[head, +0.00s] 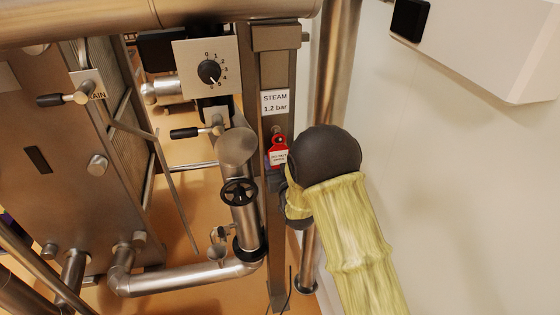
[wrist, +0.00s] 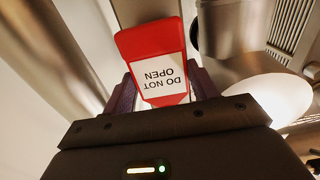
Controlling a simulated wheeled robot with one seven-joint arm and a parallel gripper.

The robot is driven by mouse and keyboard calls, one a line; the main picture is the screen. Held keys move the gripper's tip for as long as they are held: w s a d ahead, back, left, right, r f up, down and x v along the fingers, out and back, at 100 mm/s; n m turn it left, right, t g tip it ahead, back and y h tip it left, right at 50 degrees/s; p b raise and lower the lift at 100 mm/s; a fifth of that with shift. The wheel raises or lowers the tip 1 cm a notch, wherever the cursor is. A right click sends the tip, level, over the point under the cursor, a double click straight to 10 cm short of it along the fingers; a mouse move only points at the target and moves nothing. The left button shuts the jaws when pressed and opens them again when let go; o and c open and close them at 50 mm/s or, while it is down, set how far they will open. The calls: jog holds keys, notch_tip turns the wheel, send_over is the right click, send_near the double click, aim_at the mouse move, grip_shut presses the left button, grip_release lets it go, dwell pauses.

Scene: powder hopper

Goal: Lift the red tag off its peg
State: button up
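The red tag (head: 278,152) hangs on the front of the steel post, just under the "STEAM 1.2 bar" label, at a small peg (head: 277,130). In the wrist view the red tag (wrist: 150,42) fills the upper middle, its white "DO NOT OPEN" panel upside down. My gripper (wrist: 160,85) points at it, with one purple finger at each side of the tag's lower part. The fingers stand apart, with narrow light gaps beside the tag's lower end. The tag hides part of the fingertips. In the head view my arm hides most of my gripper.
The steel post (head: 278,80) stands behind the tag. To its left are a black handwheel valve (head: 239,193), a dial plate (head: 208,67) and pipes. A vertical pipe (head: 335,60) runs close on the right, and a pale wall (head: 450,180) lies beyond my arm.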

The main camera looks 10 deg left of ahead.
jog(key=c, duration=0.4)
jog(key=shift+r, duration=0.1)
jog(key=shift+r, duration=0.1)
jog(key=shift+r, duration=0.45)
jog(key=shift+s, duration=0.1)
jog(key=shift+b+v, duration=1.5)
jog(key=shift+v, duration=2.2)
